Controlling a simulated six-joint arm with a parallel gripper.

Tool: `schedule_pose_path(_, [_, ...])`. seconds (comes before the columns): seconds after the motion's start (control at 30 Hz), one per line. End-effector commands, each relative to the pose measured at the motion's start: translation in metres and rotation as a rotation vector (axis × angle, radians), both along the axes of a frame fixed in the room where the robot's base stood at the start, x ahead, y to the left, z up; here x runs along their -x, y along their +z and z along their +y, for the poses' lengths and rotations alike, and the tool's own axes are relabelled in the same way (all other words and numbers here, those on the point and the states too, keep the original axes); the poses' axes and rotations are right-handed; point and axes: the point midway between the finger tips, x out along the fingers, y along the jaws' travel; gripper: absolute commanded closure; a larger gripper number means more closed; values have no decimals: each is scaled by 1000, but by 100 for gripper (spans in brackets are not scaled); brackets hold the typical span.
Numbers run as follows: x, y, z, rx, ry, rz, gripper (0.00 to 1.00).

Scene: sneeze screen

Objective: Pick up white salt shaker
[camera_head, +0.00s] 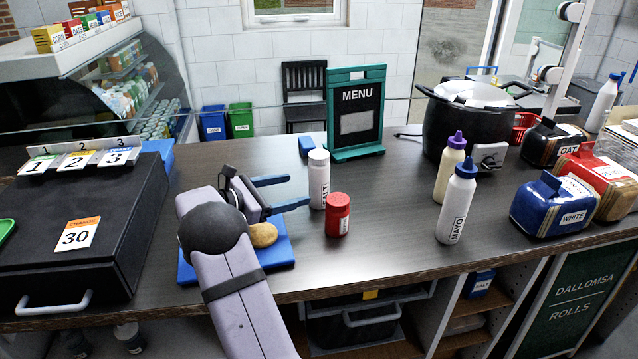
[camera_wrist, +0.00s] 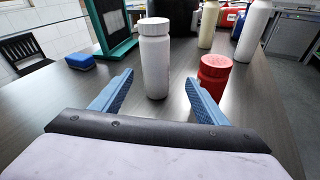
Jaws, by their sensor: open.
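The white salt shaker (camera_head: 319,179) stands upright on the dark counter, its label reading along its side. In the wrist view the white salt shaker (camera_wrist: 155,60) stands just beyond my fingertips, roughly centred between them. My gripper (camera_head: 290,192) is open and empty, its blue fingers pointing toward the shaker; in the wrist view the gripper (camera_wrist: 158,88) shows a wide gap between the fingers. A red shaker (camera_head: 337,214) stands close to the right of the white one; the red shaker (camera_wrist: 213,78) also shows near my right finger in the wrist view.
A blue board (camera_head: 279,254) with a potato-like item (camera_head: 263,235) lies under my arm. A menu stand (camera_head: 357,110) and blue block (camera_head: 308,146) are behind. Mayo bottle (camera_head: 456,202), purple-capped bottle (camera_head: 449,168) and bread bags (camera_head: 553,204) stand right. Counter between shakers and bottles is clear.

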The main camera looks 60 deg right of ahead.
Motion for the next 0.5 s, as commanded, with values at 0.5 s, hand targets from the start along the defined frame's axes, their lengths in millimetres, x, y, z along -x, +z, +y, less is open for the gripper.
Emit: schedule_pose_path(0.5, [0,2,-20,156,29,236,32])
